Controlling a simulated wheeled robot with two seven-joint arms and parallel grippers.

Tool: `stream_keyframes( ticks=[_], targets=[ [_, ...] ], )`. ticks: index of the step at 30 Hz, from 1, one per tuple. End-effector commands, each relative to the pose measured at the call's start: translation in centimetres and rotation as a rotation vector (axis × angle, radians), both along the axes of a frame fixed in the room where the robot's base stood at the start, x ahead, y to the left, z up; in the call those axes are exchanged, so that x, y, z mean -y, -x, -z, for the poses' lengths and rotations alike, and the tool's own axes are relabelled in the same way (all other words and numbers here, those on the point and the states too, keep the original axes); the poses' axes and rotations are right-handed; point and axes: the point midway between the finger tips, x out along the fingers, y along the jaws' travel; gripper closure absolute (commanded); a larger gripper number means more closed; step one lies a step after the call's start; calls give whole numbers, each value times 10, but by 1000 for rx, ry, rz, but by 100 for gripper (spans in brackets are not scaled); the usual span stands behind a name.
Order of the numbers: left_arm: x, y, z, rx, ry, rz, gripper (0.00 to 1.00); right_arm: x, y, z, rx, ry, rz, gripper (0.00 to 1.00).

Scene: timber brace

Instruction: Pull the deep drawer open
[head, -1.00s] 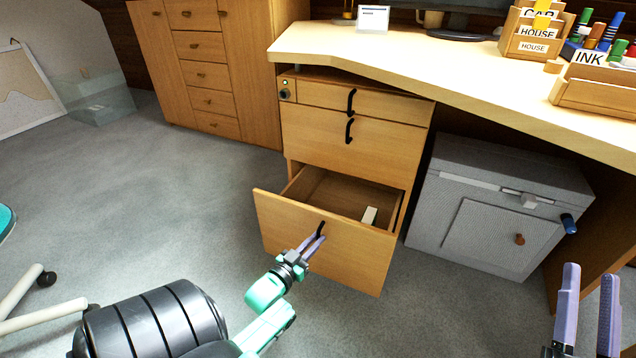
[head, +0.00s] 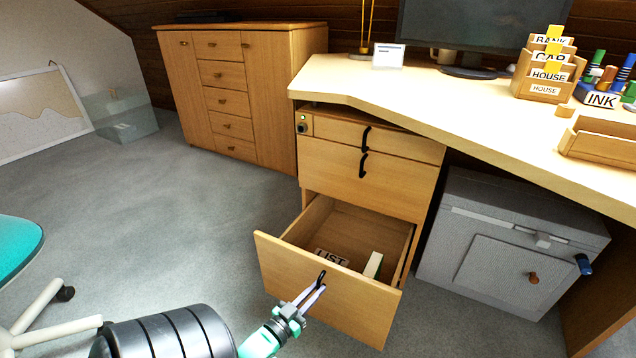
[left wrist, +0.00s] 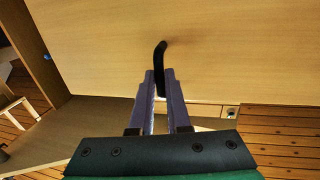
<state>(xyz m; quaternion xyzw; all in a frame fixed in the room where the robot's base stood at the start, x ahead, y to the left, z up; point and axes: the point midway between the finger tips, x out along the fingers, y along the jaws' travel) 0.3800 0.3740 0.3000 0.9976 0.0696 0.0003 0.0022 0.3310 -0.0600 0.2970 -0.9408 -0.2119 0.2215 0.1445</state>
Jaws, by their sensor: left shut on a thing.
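The deep drawer (head: 318,303) is the bottom drawer of the wooden pedestal under the desk, and it stands well open. Inside lie a card reading LIST (head: 331,257) and a small pale block with a green edge (head: 373,265). My left gripper (head: 314,292) is shut on the black handle (head: 321,276) at the drawer front. In the left wrist view the fingers (left wrist: 160,92) close around the dark handle (left wrist: 160,53) against the wooden front. My right gripper is not in the head view now.
Two upper drawers (head: 367,179) of the pedestal are shut. A grey cabinet (head: 513,243) stands close on the right under the desk (head: 440,108). A teal chair (head: 18,246) is at the left edge. Grey carpet (head: 190,215) is clear in front and left.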

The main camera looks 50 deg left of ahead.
Motion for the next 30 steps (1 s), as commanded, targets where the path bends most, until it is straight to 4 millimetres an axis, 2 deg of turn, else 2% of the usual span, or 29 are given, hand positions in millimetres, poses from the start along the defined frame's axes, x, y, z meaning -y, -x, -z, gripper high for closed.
stream_keyframes(
  ticks=[9,25,27,28,30],
  targets=[
    [4,13,1,-4,2,-1,100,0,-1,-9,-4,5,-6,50],
    [5,15,1,-3,1,-1,100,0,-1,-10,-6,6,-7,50],
    [5,15,1,-3,1,-1,66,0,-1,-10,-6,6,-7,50],
    [5,15,1,-3,1,-1,56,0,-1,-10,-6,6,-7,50],
    [5,15,1,-2,1,-1,56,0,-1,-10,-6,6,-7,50]
  ],
)
